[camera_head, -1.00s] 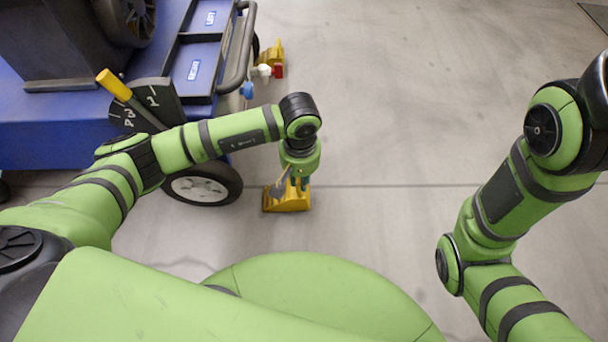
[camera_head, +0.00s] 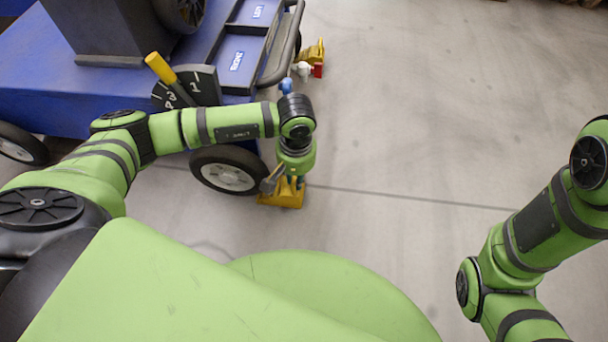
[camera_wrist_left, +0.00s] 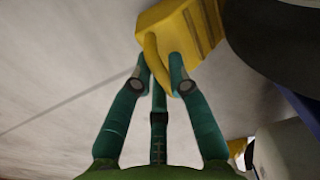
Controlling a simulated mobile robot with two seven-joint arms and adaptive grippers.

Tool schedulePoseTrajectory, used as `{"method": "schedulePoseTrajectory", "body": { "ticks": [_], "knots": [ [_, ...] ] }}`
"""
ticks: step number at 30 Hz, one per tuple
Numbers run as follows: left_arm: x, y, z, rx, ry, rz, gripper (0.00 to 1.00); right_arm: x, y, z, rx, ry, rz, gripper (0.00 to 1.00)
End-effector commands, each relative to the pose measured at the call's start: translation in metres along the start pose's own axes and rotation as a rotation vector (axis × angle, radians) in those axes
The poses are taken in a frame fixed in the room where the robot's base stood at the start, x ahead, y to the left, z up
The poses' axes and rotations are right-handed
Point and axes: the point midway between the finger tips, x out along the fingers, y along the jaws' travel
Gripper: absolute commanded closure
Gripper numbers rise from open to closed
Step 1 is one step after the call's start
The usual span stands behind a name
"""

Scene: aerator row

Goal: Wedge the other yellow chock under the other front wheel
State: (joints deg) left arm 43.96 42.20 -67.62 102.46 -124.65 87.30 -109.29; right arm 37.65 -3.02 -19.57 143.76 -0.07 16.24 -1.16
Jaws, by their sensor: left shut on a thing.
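My left gripper (camera_head: 290,182) points down and is shut on a yellow chock (camera_head: 282,197). The chock is at or just above the floor beside the near front wheel (camera_head: 228,171) of the blue cart. In the left wrist view my fingers (camera_wrist_left: 163,84) close on the chock's curved handle, and the chock (camera_wrist_left: 196,22) lies close to the dark tyre (camera_wrist_left: 275,40). I cannot tell whether it touches the tyre. Another yellow chock (camera_head: 314,50) is by the cart's far front corner; the wheel there is mostly hidden. My right gripper is out of view.
The blue cart (camera_head: 90,105) fills the upper left, with a dark bumper bar (camera_head: 285,55) and a yellow-handled lever (camera_head: 160,68). Blue, white and red fittings (camera_head: 303,70) stick out at its front. The floor (camera_head: 420,130) to the right is clear.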

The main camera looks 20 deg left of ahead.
Motion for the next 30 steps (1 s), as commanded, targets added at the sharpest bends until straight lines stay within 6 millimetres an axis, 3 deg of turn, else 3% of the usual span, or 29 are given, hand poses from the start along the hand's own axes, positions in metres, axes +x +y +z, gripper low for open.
{"method": "schedulePoseTrajectory", "body": {
  "ticks": [1,12,13,15,26,30],
  "knots": [
    [0.004,-0.007,0.002,-0.007,-0.010,-0.017,1.00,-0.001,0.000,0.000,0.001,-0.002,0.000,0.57],
    [0.004,-0.010,0.002,-0.007,-0.010,-0.017,1.00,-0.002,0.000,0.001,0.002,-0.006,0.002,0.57],
    [0.004,-0.010,0.002,-0.007,-0.009,-0.017,0.78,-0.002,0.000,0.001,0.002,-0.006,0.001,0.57],
    [0.004,-0.010,0.002,-0.007,-0.009,-0.016,0.55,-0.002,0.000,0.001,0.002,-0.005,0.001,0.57],
    [0.001,-0.005,0.001,-0.002,-0.004,-0.004,0.55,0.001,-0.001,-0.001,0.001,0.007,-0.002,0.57],
    [-0.014,-0.004,0.000,-0.001,-0.001,-0.001,0.55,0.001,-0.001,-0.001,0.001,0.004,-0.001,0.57]
  ]
}}
